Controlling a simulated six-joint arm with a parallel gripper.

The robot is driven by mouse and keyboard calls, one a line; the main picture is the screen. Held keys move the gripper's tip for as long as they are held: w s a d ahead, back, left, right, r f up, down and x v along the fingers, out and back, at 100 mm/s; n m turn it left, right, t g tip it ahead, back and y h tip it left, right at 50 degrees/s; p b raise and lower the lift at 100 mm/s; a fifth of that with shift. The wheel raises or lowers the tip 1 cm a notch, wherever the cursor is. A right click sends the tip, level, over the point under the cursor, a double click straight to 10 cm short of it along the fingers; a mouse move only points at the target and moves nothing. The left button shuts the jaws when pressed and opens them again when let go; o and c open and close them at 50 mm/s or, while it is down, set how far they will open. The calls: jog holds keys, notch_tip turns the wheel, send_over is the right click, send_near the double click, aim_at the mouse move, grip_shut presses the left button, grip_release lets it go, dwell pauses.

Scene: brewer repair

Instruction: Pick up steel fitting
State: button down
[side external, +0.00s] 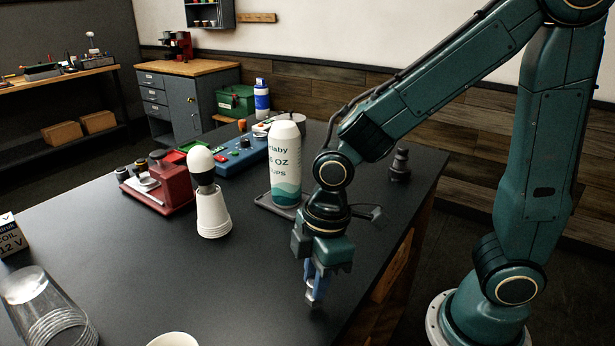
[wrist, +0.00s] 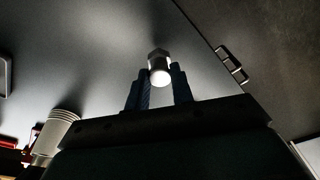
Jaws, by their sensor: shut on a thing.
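My gripper (side external: 316,284) points down just above the dark table, near its right edge. Its blue fingers are closed around the steel fitting (side external: 313,295), which shows as a small light metal piece at the fingertips. In the wrist view, my gripper (wrist: 160,88) has one finger on each side of the steel fitting (wrist: 159,68). The fitting has a bright round end and a darker hex-like end. Whether it still touches the table is hard to tell.
A cup-sleeve tube (side external: 284,165) stands behind my gripper. White stacked cups (side external: 212,212) with a bulb-topped piece stand left of it.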

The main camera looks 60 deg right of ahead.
notch_tip(320, 180, up, 17)
jog(key=shift+r, duration=0.2)
dwell(0.3)
jog(key=shift+w+f, duration=0.1)
dwell(0.5)
